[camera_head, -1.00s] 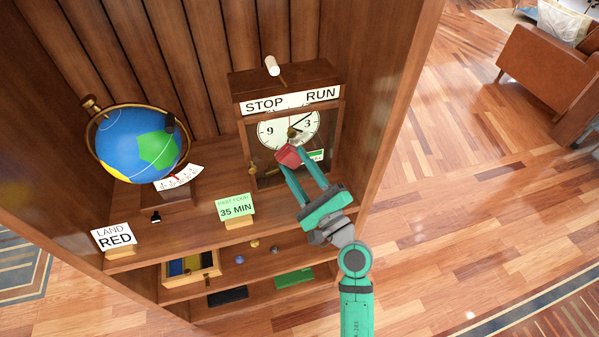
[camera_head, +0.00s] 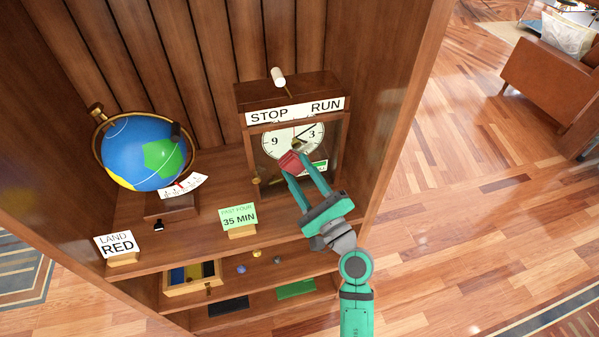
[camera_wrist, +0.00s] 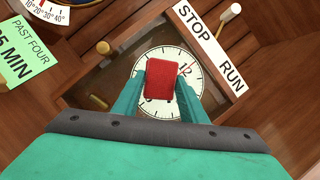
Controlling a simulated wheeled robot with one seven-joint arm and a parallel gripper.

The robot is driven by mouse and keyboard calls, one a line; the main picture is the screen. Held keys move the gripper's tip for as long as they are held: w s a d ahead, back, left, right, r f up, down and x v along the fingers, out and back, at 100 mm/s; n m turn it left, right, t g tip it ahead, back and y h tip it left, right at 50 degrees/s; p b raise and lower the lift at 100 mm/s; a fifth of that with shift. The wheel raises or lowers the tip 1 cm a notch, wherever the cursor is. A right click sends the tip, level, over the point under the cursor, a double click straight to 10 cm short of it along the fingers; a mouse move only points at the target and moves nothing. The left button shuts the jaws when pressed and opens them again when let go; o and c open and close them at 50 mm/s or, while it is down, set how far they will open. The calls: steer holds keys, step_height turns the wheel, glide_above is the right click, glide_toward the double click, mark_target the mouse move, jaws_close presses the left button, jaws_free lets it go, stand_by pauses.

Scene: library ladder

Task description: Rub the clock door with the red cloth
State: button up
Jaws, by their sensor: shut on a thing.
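A wooden clock with a glazed door (camera_head: 328,150) stands on the upper shelf under a STOP/RUN sign. Its white dial (camera_head: 278,140) shows behind the door. My gripper (camera_head: 299,170) is shut on the red cloth (camera_head: 290,162), a small red block-like piece in front of the lower dial. In the wrist view the cloth (camera_wrist: 160,79) sits between the two green fingers and covers the middle of the dial (camera_wrist: 192,70). I cannot tell whether the cloth touches the door.
A globe (camera_head: 140,152) stands left of the clock. A green 35 MIN card (camera_head: 239,217) and a LAND RED card (camera_head: 117,244) are at the shelf's front edge. A lower shelf holds a small tray (camera_head: 193,290). The cabinet's side wall is close on the right.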

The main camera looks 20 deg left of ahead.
steer(key=shift+w+a, duration=0.45)
steer(key=shift+w, duration=0.25)
stand_by(0.3)
steer(key=shift+w+d, duration=0.45)
steer(key=shift+d, duration=0.3)
steer(key=shift+w+d, duration=0.45)
steer(key=shift+d, duration=0.3)
steer(key=shift+w+d, duration=1.1)
steer(key=shift+d, duration=0.3)
steer(key=shift+s, duration=0.1)
steer(key=shift+a, duration=0.1)
steer(key=shift+s+a, duration=0.65)
steer(key=shift+a, duration=0.3)
steer(key=shift+s+a, duration=0.6)
steer(key=shift+a, duration=0.35)
steer(key=shift+s+a, duration=0.65)
steer(key=shift+a, duration=0.3)
steer(key=shift+r, duration=0.25)
steer(key=shift+w+d, duration=0.65)
steer(key=shift+d, duration=0.35)
steer(key=shift+w+d, duration=0.7)
steer(key=shift+d, duration=0.3)
steer(key=shift+w+d, duration=0.65)
steer(key=shift+d, duration=0.35)
